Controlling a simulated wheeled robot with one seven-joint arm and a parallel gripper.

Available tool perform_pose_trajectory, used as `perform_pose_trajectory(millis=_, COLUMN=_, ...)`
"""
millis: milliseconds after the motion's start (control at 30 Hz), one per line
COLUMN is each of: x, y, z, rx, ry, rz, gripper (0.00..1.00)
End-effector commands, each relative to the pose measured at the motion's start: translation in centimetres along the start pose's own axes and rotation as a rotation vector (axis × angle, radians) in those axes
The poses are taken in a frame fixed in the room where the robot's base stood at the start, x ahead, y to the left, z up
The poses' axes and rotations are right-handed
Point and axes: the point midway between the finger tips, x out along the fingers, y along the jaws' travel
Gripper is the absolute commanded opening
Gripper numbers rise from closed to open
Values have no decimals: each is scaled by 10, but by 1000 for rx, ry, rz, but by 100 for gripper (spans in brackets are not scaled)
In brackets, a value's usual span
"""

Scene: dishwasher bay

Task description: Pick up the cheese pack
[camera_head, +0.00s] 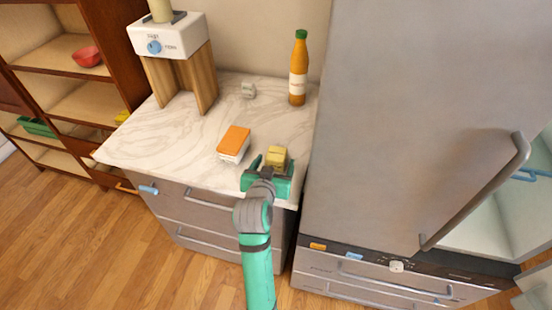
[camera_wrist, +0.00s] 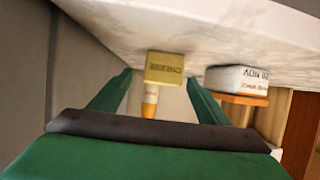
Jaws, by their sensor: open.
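The cheese pack (camera_head: 276,154) is a small yellow block on the marble counter, close to its front right edge. In the wrist view the cheese pack (camera_wrist: 164,69) shows dark lettering and appears between and beyond the fingertips. My green gripper (camera_head: 273,167) is open at the counter's front edge, with its fingers pointing towards the pack, one on either side in the picture. The wrist view shows the open gripper (camera_wrist: 158,80) empty, with no visible contact on the pack. My gripper hides part of the pack's near side in the head view.
A white box with an orange top (camera_head: 234,143) lies just left of my gripper. An orange bottle (camera_head: 298,70) stands at the back, near the tall grey fridge (camera_head: 400,100) on the right. A grinder-like appliance (camera_head: 168,40) stands back left. The counter's middle (camera_head: 190,130) is clear.

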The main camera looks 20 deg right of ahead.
Motion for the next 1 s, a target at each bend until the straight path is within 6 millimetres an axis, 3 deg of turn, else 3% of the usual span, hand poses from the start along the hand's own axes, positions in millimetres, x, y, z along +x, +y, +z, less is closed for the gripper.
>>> perform_pose_trajectory(millis=400, x=48, y=-4, z=3, rx=1, ry=0, rz=1, gripper=70)
perform_pose_trajectory(millis=700, x=52, y=-4, z=3, rx=0, ry=1, rz=0, gripper=70)
perform_pose_trajectory(millis=900, x=52, y=-4, z=3, rx=0, ry=1, rz=0, gripper=22)
perform_pose_trajectory(millis=1000, x=51, y=-4, z=3, rx=0, ry=2, rz=0, gripper=19)
